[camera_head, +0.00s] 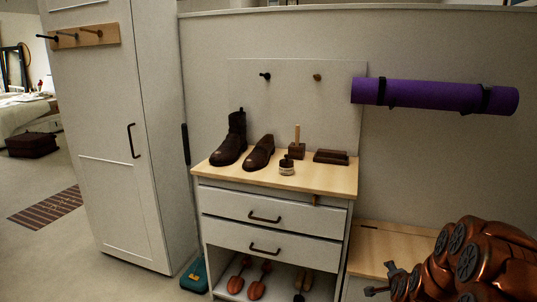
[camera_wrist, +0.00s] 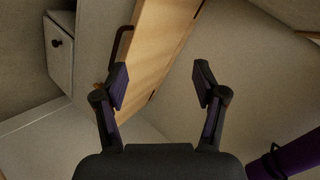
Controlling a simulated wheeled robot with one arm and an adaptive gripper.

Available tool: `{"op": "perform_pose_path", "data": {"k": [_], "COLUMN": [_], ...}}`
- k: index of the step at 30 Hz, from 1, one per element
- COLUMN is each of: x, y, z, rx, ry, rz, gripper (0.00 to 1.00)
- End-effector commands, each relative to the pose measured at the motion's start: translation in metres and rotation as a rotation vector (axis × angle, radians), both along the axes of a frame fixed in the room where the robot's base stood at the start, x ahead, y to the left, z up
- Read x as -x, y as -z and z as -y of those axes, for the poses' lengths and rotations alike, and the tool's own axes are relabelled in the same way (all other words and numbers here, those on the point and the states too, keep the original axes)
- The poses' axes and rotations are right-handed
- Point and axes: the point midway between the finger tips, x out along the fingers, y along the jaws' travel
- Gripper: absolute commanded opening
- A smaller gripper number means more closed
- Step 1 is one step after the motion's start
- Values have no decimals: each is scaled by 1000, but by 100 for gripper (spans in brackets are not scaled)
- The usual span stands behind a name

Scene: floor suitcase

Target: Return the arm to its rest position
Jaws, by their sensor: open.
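My gripper (camera_wrist: 161,82) shows in the wrist view with its two dark fingers spread wide apart and nothing between them. In the head view my copper-coloured arm (camera_head: 475,265) is folded at the lower right. Dark finger-like parts stick out to its left, in front of the low wooden bench (camera_head: 385,245). The gripper is apart from the shoe cabinet's top. The wrist view is tilted and shows a wooden surface (camera_wrist: 155,45) beyond the fingers.
The cabinet (camera_head: 262,222) carries a boot (camera_head: 232,140), a shoe (camera_head: 259,153), a brush and a small jar. A purple rolled mat (camera_head: 435,96) hangs on the wall above my arm. A tall wardrobe (camera_head: 105,140) stands left. A dark suitcase (camera_head: 32,145) lies on the open floor.

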Motion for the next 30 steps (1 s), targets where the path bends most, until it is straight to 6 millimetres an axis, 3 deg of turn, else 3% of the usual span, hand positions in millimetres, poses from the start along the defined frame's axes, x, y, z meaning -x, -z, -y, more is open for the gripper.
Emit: {"op": "perform_pose_path", "data": {"k": [1, 8, 14, 21, 30], "x": [3, 38, 83, 154, 258], "y": [-27, -89, -141, -203, -280], "z": [-14, -72, -117, -161, -198], "rx": [15, 81, 143, 213, 291], "ry": [-41, -238, -415, -629, -895], "rz": [-30, -215, -371, -552, -765], "gripper": [71, 71, 71, 71, 71]}}
